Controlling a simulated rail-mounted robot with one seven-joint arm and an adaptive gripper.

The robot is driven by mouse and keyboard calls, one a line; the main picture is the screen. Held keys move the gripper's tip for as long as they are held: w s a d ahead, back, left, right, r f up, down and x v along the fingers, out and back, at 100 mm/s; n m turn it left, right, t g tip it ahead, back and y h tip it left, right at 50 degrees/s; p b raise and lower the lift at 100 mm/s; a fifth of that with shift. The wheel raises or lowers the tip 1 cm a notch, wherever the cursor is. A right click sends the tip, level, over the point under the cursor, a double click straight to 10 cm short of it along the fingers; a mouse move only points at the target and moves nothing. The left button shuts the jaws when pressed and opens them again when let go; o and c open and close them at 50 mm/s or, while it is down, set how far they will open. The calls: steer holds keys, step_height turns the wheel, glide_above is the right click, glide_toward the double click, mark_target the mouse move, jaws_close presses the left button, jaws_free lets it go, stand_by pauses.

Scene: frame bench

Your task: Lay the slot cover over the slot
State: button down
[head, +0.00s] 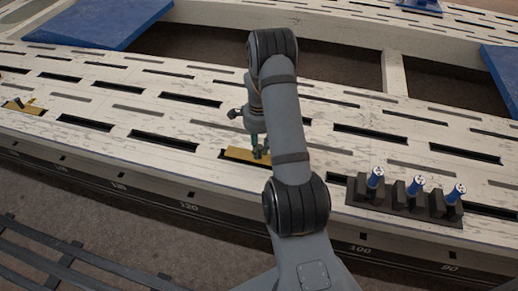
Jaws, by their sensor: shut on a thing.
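The slot cover (240,154) is a flat yellow bar near the front edge of the pale slotted bench. My gripper (260,154) points down at it and is shut on it, seen small and partly behind my arm. A dark strip of slot (223,157) shows along the cover's left end and near side. The cover's right end is hidden behind my arm. I cannot tell whether the cover rests flat on the bench or is slightly above it.
A black rack (405,203) with three blue-and-white pieces stands to the right. Another yellow piece (20,106) lies at the far left. Blue panels (105,22) lie at the back. A dark railing (70,262) is at the lower left. Open slots (165,138) surround the cover.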

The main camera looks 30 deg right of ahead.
mark_target(259, 147)
steer(key=shift+f+b, duration=1)
steer(key=shift+f, duration=0.15)
steer(key=c, duration=1.5)
jaws_free()
steer(key=shift+o, duration=0.3)
steer(key=shift+r, duration=0.1)
step_height(259, 147, up, 12)
steer(key=shift+f, duration=0.1)
steer(key=shift+f, duration=0.1)
step_height(259, 147, down, 11)
steer(key=shift+f+p, duration=0.1)
steer(key=shift+p, duration=0.3)
steer(key=shift+r, duration=0.25)
